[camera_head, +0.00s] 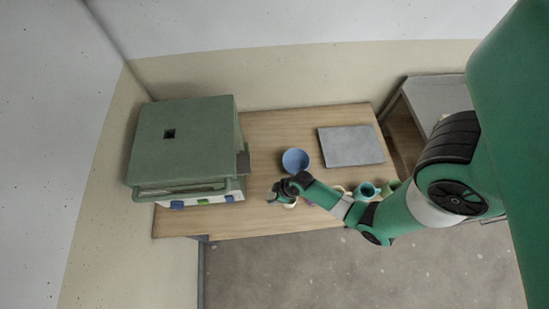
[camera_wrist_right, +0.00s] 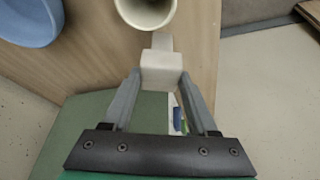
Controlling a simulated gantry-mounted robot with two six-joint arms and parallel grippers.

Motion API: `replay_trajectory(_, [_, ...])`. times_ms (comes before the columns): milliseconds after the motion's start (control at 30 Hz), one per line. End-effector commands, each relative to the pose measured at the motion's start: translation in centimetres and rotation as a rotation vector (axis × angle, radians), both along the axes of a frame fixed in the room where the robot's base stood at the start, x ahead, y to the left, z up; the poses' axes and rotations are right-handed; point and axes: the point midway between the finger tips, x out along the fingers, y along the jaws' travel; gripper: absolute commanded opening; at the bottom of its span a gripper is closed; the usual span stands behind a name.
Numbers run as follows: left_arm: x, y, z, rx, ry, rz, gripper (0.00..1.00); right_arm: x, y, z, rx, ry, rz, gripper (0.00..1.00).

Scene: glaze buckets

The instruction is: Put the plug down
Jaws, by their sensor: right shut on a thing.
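The plug (camera_wrist_right: 162,72) is a pale off-white block with a narrower end, seen in the right wrist view. My right gripper (camera_head: 277,193) is shut on it, with one finger on each side. In the head view the gripper is over the wooden table (camera_head: 262,133), right of the green kiln (camera_head: 203,136). The kiln has a dark square hole (camera_head: 170,134) in its top. The plug is too small to make out in the head view. My left gripper is not in view.
A blue bowl (camera_head: 295,160) and a cream cup (camera_head: 291,204) stand close to my right gripper. A teal cup (camera_head: 366,190) and a green cup (camera_head: 392,185) are near my right arm. A grey slab (camera_head: 350,145) lies at the back right. Table between kiln and bowl is clear.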

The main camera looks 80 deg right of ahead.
Motion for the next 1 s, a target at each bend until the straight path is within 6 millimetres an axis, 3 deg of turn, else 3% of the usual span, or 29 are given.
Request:
replay_trajectory(67, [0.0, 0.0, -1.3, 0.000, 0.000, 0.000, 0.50, 0.0, 0.0, -1.7, 0.000, 0.001, 0.000, 0.00])
replay_trajectory(200, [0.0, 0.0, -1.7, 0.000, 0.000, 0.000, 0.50, 0.0, 0.0, -3.4, 0.002, 0.002, -0.001, 0.00])
replay_trajectory(567, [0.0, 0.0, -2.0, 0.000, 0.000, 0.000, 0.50, 0.0, 0.0, -3.8, 0.000, 0.000, -0.001, 0.00])
replay_trajectory(600, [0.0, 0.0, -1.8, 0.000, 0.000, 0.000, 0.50, 0.0, 0.0, -3.7, 0.000, 0.001, -0.001, 0.64])
replay_trajectory(733, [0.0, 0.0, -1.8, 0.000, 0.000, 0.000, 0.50, 0.0, 0.0, -3.7, 0.000, 0.001, -0.001, 0.88])
replay_trajectory(1000, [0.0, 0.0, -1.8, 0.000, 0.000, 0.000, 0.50, 0.0, 0.0, -3.6, 0.000, 0.001, 0.000, 0.89])
